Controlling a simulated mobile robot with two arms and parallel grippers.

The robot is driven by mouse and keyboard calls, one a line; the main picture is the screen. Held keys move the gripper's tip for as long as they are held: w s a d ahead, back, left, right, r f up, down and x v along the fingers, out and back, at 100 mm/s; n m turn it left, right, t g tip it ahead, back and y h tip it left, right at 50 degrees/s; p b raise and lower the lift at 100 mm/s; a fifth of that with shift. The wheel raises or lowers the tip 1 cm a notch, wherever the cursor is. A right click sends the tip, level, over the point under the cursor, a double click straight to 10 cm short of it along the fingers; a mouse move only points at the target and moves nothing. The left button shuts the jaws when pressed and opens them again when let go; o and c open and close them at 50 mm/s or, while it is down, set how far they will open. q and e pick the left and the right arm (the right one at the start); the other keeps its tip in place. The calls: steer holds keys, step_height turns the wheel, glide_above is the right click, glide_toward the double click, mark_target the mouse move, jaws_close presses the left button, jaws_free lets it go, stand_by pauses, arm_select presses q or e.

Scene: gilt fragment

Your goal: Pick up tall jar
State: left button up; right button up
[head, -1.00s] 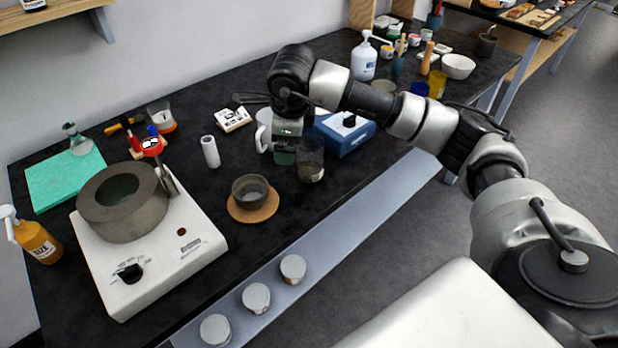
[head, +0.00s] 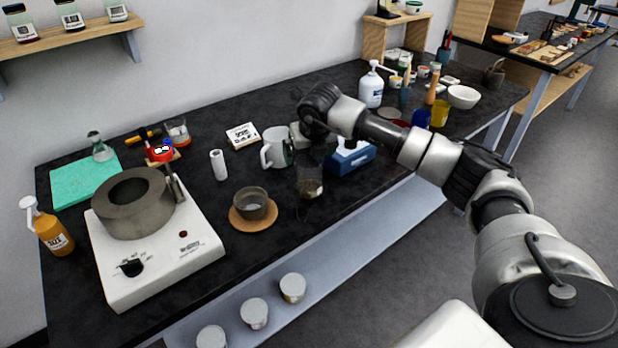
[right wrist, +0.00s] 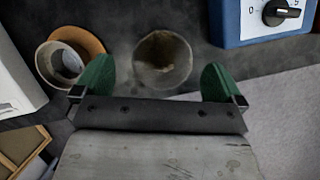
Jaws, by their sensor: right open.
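A tall jar (head: 310,183) of smoky, see-through glass with brownish contents stands upright on the dark bench, left of the blue device. In the right wrist view the jar (right wrist: 162,60) shows from above as a round mouth, its lower body tapering out of sight. My right gripper (right wrist: 157,76) is open, with one green finger on each side of the jar's picture and nothing held. In the head view the gripper hangs over the jar and its fingers are hard to make out. I cannot tell its exact height above the rim. My left gripper is not in view.
A blue device (head: 352,156) stands close right of the jar. A white mug (head: 278,150) is behind left. A grey cup (head: 251,203) on a cork mat and a white hotplate (head: 160,262) are further left. The bench's front edge is near the jar.

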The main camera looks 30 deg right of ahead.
mark_target(308, 156)
steer(key=x, duration=0.2)
steer(key=p+x, duration=0.1)
steer(key=x, duration=0.2)
steer(key=shift+s+d+f, duration=0.1)
steer(key=shift+s, duration=0.15)
steer(key=c, duration=1)
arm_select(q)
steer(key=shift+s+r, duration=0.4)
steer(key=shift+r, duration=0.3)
arm_select(e)
steer(key=shift+r, duration=0.25)
steer(key=shift+r, duration=0.8)
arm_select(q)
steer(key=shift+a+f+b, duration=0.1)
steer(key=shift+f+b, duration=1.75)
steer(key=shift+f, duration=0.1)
arm_select(e)
steer(key=s+d+r, duration=0.2)
steer(key=s+r, duration=0.7)
steer(key=s, duration=0.2)
steer(key=shift+d, duration=0.4)
steer(key=shift+s, duration=0.2)
